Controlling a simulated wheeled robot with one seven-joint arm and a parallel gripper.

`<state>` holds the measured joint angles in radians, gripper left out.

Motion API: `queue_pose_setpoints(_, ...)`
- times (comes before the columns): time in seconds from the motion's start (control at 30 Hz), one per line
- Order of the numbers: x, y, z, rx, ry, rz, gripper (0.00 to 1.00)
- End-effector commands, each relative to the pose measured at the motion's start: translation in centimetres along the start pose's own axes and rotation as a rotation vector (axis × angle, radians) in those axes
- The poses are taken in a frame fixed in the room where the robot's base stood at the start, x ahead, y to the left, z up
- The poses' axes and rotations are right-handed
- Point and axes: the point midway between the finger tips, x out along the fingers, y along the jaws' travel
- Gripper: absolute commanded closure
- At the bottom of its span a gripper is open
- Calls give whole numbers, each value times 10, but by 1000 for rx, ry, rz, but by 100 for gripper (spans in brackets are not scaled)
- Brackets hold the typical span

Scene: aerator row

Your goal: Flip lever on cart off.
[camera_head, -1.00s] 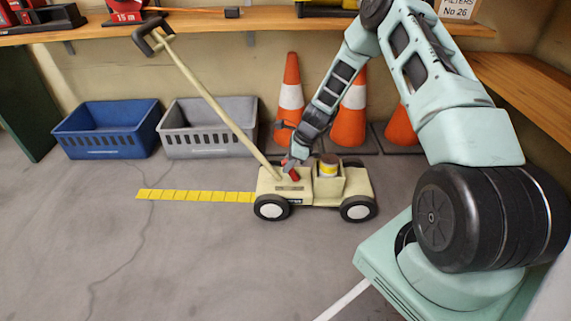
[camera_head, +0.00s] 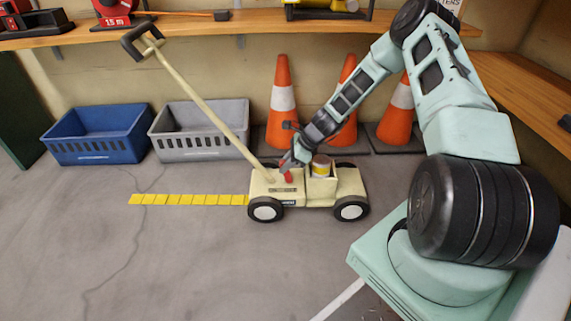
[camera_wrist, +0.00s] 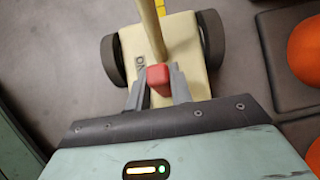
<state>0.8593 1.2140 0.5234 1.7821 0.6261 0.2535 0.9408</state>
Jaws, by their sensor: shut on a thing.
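The cart (camera_head: 325,190) is a cream, low four-wheeled body with a long handle rising to the upper left. Its red lever (camera_head: 287,177) stands on the top near the handle's foot. In the wrist view the red lever end (camera_wrist: 158,76) sits between the two grey fingers of my gripper (camera_wrist: 159,85), which is shut on it. Part of an "ON" marking (camera_wrist: 140,66) shows on the cart beside the lever. In the head view my gripper (camera_head: 287,160) reaches down to the lever from the upper right. The lower part of the lever is hidden in the wrist view.
A yellow-banded can (camera_head: 321,168) sits in the cart's box. Orange cones (camera_head: 281,105) stand behind the cart. A blue crate (camera_head: 97,150) and a grey crate (camera_head: 200,147) are by the wall. A yellow striped line (camera_head: 190,199) runs left across open floor.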

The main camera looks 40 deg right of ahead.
Motion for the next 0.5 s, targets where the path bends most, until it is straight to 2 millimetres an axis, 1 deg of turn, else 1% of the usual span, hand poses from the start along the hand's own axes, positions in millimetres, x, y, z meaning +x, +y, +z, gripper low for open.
queue_pose_setpoints(0.03,1,1,-1,0,1,2,76)
queue_pose_setpoints(0.07,1,1,-1,0,1,2,67)
queue_pose_setpoints(0.1,1,1,-1,0,1,2,56)
queue_pose_setpoints(0.37,0,0,0,1,1,1,56)
queue_pose_setpoints(0.5,-9,0,1,0,1,0,56)
